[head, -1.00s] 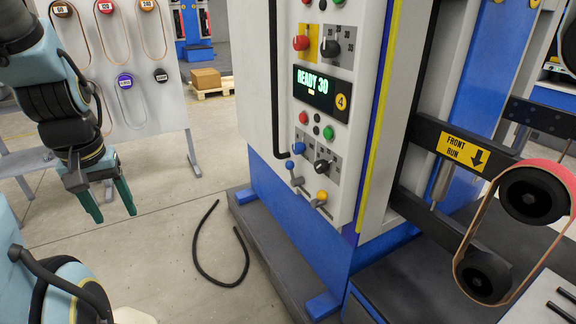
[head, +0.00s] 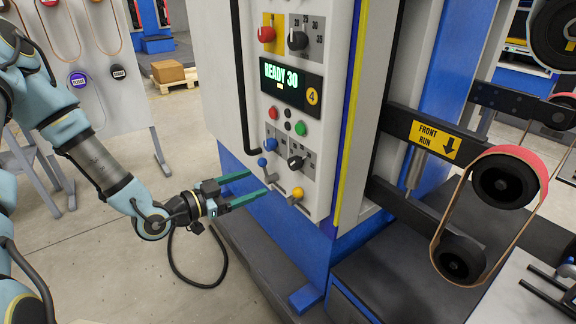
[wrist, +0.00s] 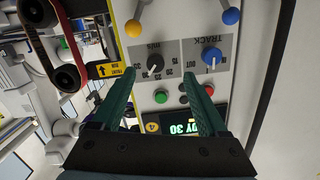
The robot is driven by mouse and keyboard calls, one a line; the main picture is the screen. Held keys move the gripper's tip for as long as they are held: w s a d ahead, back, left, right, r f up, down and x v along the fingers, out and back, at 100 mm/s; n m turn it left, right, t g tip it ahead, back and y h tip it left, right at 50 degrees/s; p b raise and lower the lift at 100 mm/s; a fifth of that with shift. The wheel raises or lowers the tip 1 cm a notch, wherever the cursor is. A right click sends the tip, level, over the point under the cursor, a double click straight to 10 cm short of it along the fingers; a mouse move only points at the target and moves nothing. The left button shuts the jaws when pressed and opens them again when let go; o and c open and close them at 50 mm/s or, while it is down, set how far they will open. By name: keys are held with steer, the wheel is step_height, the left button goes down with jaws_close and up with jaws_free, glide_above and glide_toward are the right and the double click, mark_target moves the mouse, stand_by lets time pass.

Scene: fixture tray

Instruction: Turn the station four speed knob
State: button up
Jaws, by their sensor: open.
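The station four control panel (head: 325,110) is a light cabinet face with a lit READY 30 display (head: 291,84) and a yellow 4 badge. The speed knob (head: 295,162) is black with a white pointer, on a grey m/s scale low on the panel. In the wrist view, which is upside down, the speed knob (wrist: 154,64) appears between my fingertips. My gripper (head: 258,182) is open and empty, its teal fingers pointing at the lower panel, left of and below the knob. The fingers appear apart from the knob; the exact distance is unclear.
A blue track knob (head: 271,142) sits beside the speed knob, with red (head: 273,113) and green (head: 300,128) buttons above. Blue-ball (head: 262,162) and yellow-ball (head: 297,193) levers stick out close by. A dark hose (head: 205,284) lies on the floor. The belt unit (head: 505,180) stands right.

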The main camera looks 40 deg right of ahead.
mark_target(291, 165)
steer(key=shift+h, duration=0.5)
steer(key=d+p, duration=0.1)
steer(key=d, duration=0.2)
steer(key=s+d+r+p, duration=0.1)
steer(key=d, duration=0.3)
steer(key=d+p, duration=0.1)
steer(key=d, duration=0.2)
steer(key=shift+s+d+r, duration=0.15)
steer(key=shift+s, duration=0.1)
steer(key=shift+d+p, duration=0.35)
steer(key=shift+d, duration=0.25)
steer(key=shift+c, duration=0.4)
jaws_close()
